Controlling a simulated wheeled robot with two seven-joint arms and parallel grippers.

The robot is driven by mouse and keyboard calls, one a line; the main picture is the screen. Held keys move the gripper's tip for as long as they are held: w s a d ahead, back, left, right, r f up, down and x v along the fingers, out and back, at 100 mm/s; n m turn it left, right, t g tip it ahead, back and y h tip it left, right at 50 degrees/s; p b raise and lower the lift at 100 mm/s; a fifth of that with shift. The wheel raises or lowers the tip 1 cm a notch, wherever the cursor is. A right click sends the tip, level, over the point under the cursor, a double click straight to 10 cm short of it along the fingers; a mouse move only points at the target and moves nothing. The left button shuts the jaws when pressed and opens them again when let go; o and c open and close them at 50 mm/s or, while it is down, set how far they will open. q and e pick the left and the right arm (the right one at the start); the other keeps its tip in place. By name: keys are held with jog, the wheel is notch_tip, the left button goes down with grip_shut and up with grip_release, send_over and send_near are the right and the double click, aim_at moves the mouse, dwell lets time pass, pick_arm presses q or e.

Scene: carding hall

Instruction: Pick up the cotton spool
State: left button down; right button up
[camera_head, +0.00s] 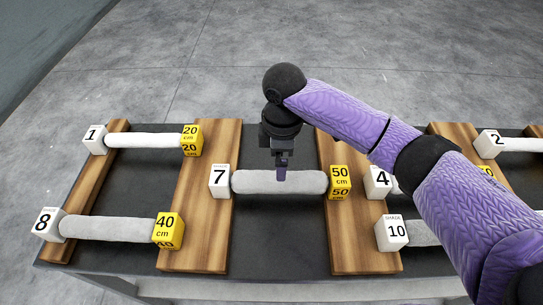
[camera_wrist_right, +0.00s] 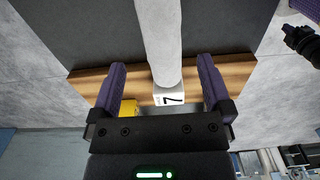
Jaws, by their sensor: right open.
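Several white cotton spools lie on the table, carried by wooden rails. The spool marked 7 (camera_head: 255,182) lies in the middle, between a white "7" cube (camera_head: 220,180) and a yellow "50 cm" cube (camera_head: 339,181). My right gripper (camera_head: 281,174) is directly over this spool, pointing down. In the wrist view, my right gripper (camera_wrist_right: 162,65) is open, with one purple finger on each side of the spool (camera_wrist_right: 160,30); the "7" cube (camera_wrist_right: 168,97) shows between them. I cannot tell whether the fingers touch the spool. My left gripper is not seen in the head view.
Other spools lie at the left, marked 1 (camera_head: 143,140) and 8 (camera_head: 108,228), and at the right, marked 10 (camera_head: 424,233) and 2 (camera_head: 522,145). My right arm covers part of the right side. Bare grey floor (camera_head: 180,60) lies beyond the table.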

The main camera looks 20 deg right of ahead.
aim_at(279, 184)
notch_tip(279, 184, down, 10)
jog(key=b, duration=0.4)
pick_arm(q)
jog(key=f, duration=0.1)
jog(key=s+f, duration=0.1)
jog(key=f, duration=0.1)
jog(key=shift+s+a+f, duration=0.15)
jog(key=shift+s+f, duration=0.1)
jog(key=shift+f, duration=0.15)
pick_arm(e)
jog(key=shift+r, duration=0.1)
jog(key=c, duration=1.3)
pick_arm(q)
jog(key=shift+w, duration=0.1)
pick_arm(e)
jog(key=shift+o, duration=0.2)
jog(key=shift+r, duration=0.15)
